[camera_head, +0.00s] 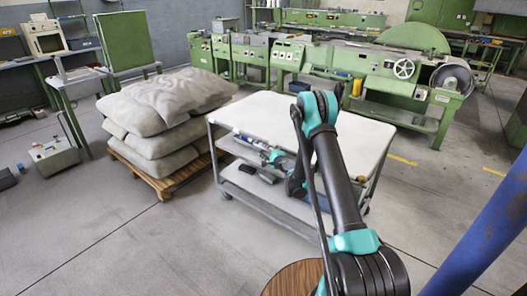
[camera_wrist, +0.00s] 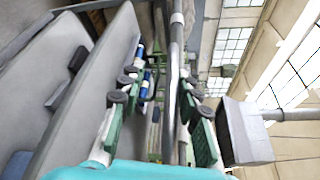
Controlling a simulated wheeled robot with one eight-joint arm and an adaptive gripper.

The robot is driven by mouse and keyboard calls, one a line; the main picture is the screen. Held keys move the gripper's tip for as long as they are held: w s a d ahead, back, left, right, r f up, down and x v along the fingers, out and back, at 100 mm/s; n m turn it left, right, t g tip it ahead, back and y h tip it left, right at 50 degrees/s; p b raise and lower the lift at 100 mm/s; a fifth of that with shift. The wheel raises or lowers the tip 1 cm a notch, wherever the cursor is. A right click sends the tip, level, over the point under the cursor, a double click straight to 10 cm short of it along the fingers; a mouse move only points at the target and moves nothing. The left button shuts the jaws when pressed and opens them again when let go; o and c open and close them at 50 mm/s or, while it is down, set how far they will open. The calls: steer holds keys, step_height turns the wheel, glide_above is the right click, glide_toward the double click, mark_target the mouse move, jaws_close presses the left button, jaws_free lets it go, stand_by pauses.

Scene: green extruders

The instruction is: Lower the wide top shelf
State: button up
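The wide top shelf (camera_head: 355,133) is the pale, bare, level top of a wheeled cart in the head view. In the wrist view, which is turned sideways, my gripper (camera_wrist: 160,92) is open, one finger on each side of a long grey bar (camera_wrist: 175,60). The bar looks like the edge of the top shelf. A gap shows between the fingers and the bar; whether they touch it further along cannot be told.
A lower shelf (camera_wrist: 105,65) of the cart holds small blue and dark items near my fingers. Stacked grey sacks (camera_head: 165,115) on a pallet (camera_head: 165,180) stand close left. Green machines (camera_head: 375,75) stand behind. A blue post (camera_head: 485,235) is at right.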

steer(key=shift+r, duration=0.15)
step_height(320, 180, up, 10)
steer(key=shift+f, duration=0.15)
stand_by(0.4)
stand_by(0.4)
